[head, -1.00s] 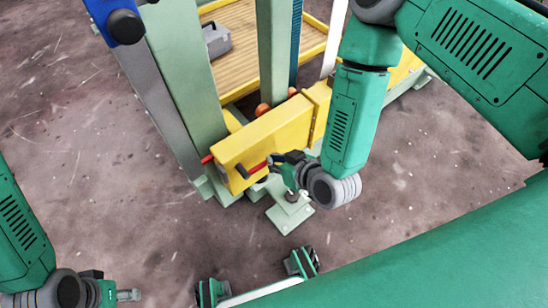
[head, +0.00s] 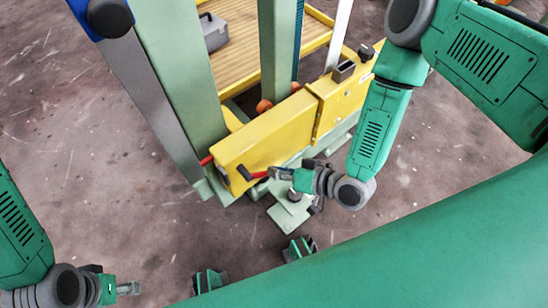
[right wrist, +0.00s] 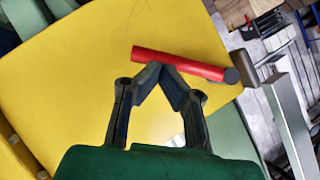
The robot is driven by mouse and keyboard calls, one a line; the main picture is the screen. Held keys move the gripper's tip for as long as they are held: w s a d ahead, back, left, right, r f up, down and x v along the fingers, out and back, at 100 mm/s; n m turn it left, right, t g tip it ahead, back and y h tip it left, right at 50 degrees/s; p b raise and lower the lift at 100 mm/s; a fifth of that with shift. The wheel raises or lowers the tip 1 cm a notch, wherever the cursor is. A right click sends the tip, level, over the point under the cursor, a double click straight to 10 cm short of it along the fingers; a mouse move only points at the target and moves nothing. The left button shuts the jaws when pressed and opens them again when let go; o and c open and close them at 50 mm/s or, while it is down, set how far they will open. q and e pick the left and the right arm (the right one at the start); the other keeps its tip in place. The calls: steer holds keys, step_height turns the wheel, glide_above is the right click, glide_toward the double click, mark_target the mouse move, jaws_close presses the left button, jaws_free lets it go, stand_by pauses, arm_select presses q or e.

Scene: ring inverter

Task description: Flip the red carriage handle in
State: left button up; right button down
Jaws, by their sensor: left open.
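The red carriage handle (head: 260,174) sticks out from a dark pivot on the front of the yellow carriage box (head: 265,137). In the right wrist view the red handle (right wrist: 180,63) lies across the picture in front of the yellow face. The right gripper's fingertips (right wrist: 161,68) come together at the handle's lower edge and look shut; I cannot tell whether they press on it. My left gripper (head: 128,288) is open and empty at the lower left, far from the box.
A second red handle (head: 206,160) is at the box's left end. Pale green posts (head: 178,75) rise behind the box. A grey toolbox (head: 213,33) sits on a slatted platform (head: 240,60). A pale green foot plate (head: 289,213) lies below. Floor at left is clear.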

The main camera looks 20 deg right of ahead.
arm_select(q)
steer(key=shift+w+r+p, duration=0.4)
steer(key=shift+w, duration=0.1)
arm_select(e)
steer(key=shift+s+a+f, duration=0.2)
steer(key=shift+a+f, duration=0.45)
steer(key=shift+a, duration=0.05)
steer(key=shift+s+a+f, duration=0.25)
steer(key=shift+a+f, duration=0.4)
steer(key=shift+s+a+f, duration=0.2)
steer(key=shift+a+f, duration=0.45)
steer(key=shift+a, duration=0.15)
arm_select(q)
steer(key=shift+f, duration=0.1)
